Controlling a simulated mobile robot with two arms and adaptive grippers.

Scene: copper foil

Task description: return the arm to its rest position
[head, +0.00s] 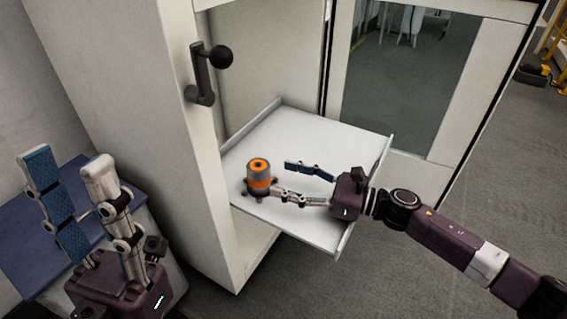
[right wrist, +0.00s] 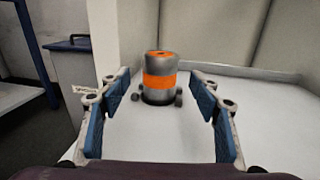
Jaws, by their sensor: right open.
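My right gripper (head: 285,180) is open over the white pull-out tray (head: 290,128). Just beyond its fingertips stands a grey cylinder with an orange band (head: 258,178), upright on the tray and resting on small dark feet. In the right wrist view the cylinder (right wrist: 160,78) stands ahead between the two blue-padded fingers, with visible space on both sides. My left gripper (head: 72,185) is at the lower left, its two fingers raised and apart, with nothing visible between them.
The tray juts from a white cabinet (head: 175,130) with a black ball-knob lever (head: 208,70) on its side. A window panel (head: 395,80) stands behind the tray. A blue-topped unit (head: 25,245) is at the left. Grey floor (head: 400,270) is clear below the right arm.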

